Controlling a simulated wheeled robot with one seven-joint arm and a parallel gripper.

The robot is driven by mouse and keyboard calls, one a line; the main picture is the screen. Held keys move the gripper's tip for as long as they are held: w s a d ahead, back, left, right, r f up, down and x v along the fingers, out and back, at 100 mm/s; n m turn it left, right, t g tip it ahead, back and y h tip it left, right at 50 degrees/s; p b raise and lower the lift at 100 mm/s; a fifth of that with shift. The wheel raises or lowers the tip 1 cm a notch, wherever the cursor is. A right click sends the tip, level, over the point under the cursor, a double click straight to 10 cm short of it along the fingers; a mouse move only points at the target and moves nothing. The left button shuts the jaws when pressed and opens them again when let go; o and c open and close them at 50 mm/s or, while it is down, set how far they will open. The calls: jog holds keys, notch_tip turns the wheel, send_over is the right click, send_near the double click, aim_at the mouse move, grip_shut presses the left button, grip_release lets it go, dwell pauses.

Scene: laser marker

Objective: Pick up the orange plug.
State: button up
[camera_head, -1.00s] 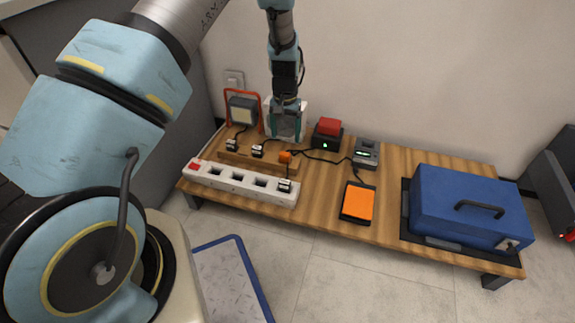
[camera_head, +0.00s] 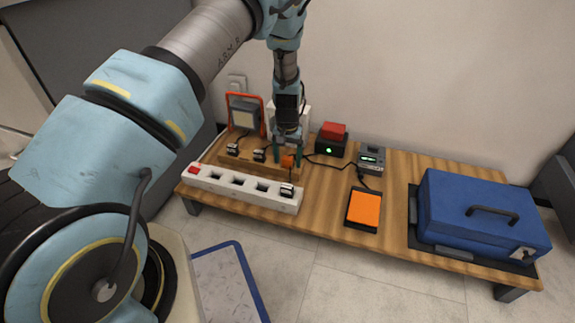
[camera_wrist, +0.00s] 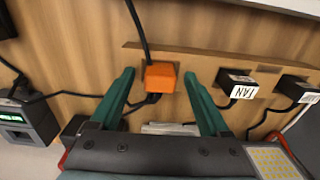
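The orange plug (camera_wrist: 160,77) shows in the wrist view between the two green fingers of my gripper (camera_wrist: 160,80), near their tips, with a black cable attached. The fingers are apart, with a gap on each side of the plug. In the head view my gripper (camera_head: 288,152) points down at the wooden plug holder, and the orange plug (camera_head: 288,161) is partly hidden by the fingers. I cannot tell how far the fingertips are above the wood.
Two black plugs with white labels (camera_wrist: 236,82) sit beside the orange one. A white power strip (camera_head: 240,187) lies in front of the holder. An orange-topped device (camera_head: 364,209), a red-topped box (camera_head: 332,136) and a blue toolbox (camera_head: 482,213) stand to the right.

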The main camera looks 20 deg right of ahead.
aim_at(288, 158)
grip_shut()
dwell(0.4)
jog(key=shift+r, duration=0.1)
notch_tip(288, 158, up, 10)
jog(key=p, duration=0.4)
dwell(0.4)
jog(key=shift+r+p, duration=0.4)
jog(key=shift+p, duration=0.2)
